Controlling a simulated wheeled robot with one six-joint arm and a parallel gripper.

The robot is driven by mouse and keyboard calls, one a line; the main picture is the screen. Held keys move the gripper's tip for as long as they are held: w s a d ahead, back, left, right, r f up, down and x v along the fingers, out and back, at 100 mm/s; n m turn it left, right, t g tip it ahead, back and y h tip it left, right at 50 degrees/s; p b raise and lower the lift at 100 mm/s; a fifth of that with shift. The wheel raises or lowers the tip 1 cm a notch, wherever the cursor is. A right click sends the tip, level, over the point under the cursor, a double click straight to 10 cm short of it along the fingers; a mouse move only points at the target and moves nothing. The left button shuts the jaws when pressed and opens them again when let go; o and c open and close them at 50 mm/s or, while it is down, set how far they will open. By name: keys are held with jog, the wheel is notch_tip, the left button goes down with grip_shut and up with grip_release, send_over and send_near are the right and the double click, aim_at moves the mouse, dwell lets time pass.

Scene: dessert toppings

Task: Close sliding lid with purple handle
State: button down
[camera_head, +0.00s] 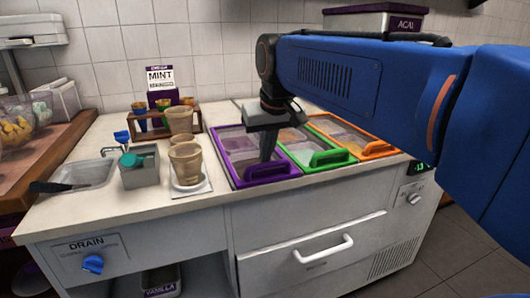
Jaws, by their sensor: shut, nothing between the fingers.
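The purple-framed topping bin (224,150) is the leftmost of three bins set in the counter. Its sliding lid carries a purple handle (270,173), which sits at the front end of the bin. My gripper (265,158) points down over this bin, shut and empty. Its fingertips are just behind the purple handle; I cannot tell whether they touch it. My gripper and wrist hide the middle and back right of the lid, and I cannot tell how far the lid covers the bin.
A green-handled bin (329,158) and an orange-handled bin (375,148) lie to the right. My blue arm spans above them. A cup (186,164) on a white pad, a grey container (140,170) and a cup rack (193,129) stand left. Counter in front is clear.

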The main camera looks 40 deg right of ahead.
jog(key=shift+s+f, duration=0.1)
jog(key=shift+s, duration=0.05)
jog(key=shift+w, duration=0.45)
jog(key=w, duration=0.2)
jog(key=w+d+r, duration=0.1)
jog(key=shift+r, duration=0.1)
jog(key=d+v, duration=0.1)
jog(key=v, duration=0.8)
jog(key=shift+a+r, duration=0.35)
jog(key=shift+a, duration=0.15)
jog(key=shift+s, duration=0.15)
